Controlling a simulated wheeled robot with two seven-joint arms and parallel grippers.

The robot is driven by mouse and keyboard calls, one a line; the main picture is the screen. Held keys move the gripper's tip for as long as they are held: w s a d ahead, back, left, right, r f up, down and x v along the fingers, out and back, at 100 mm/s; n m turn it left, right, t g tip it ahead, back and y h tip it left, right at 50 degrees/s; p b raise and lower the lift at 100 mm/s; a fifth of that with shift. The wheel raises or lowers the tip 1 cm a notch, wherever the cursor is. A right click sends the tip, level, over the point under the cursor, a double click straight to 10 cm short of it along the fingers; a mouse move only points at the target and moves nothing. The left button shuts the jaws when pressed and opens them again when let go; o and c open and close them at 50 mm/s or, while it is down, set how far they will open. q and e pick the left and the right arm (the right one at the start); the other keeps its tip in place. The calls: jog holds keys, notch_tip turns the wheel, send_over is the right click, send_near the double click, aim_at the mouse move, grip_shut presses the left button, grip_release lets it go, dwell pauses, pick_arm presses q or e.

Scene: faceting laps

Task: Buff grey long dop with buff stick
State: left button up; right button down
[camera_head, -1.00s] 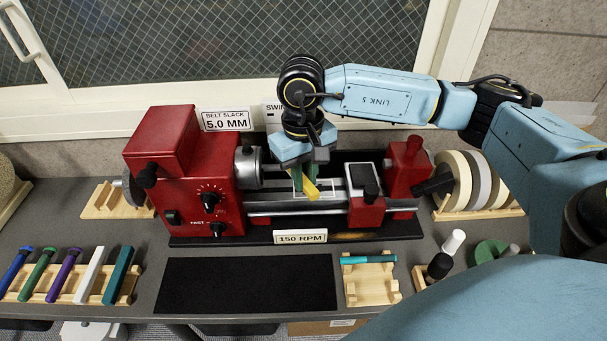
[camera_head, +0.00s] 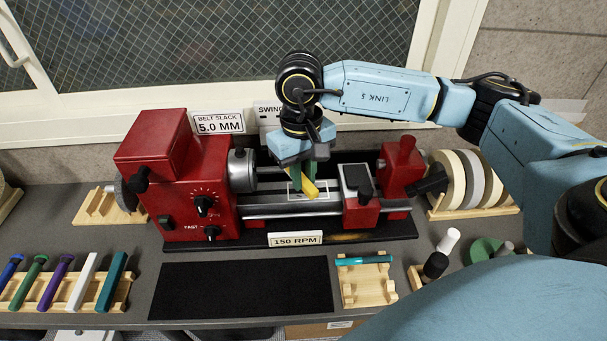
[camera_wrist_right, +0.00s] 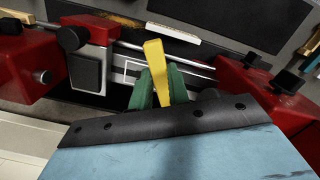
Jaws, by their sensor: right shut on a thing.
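My right gripper (camera_head: 308,168), with green fingers, is shut on a yellow stick, seen in the head view (camera_head: 309,189) and pointing out from the fingers in the wrist view (camera_wrist_right: 155,66). I take it for the buff stick. It is above the bed of the red lathe (camera_head: 195,190), between the chuck (camera_head: 241,170) and the tailstock (camera_head: 400,167). I cannot make out a grey long dop; the gripper hides part of the space beside the chuck. Whether the stick touches anything is unclear. My left gripper is not in view.
A wooden rack (camera_head: 70,304) with several coloured sticks is at left. A black mat (camera_head: 240,290) lies in front of the lathe. A small wooden stand (camera_head: 367,284) holds a teal piece (camera_head: 365,260). Round discs (camera_head: 450,180) stand at right, near bottles (camera_head: 435,265).

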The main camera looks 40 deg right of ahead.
jog(key=shift+r+p, duration=0.9)
jog(key=shift+r, duration=1.7)
